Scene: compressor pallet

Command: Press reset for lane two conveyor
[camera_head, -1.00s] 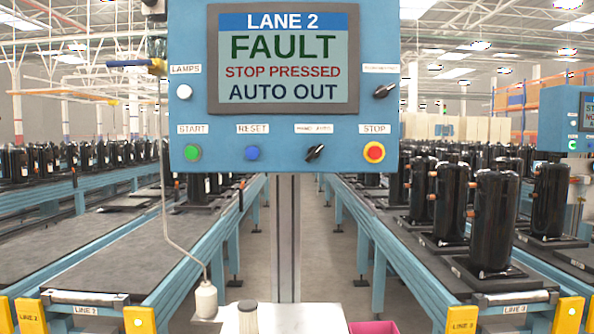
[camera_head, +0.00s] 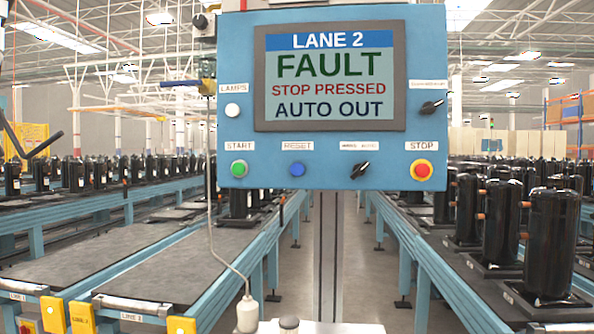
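The lane two control panel (camera_head: 240,60) is a blue box straight ahead on a grey post. Its screen (camera_head: 329,78) reads "LANE 2 FAULT, STOP PRESSED, AUTO OUT". The blue RESET button (camera_head: 297,169) sits in the lower row, between the green START button (camera_head: 238,169) and a black selector switch (camera_head: 360,170). The red STOP button (camera_head: 421,170) with a yellow ring is at the lower right. A white lamps button (camera_head: 232,111) is at the left and another black selector (camera_head: 431,106) at the right.
Conveyors with black compressors (camera_head: 552,243) run along the right. The left conveyor (camera_head: 165,262) has a bare dark belt near me. A white pendant (camera_head: 247,312) hangs on a cord in front of the panel's left side. Yellow end guards (camera_head: 82,317) stand at the lower left.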

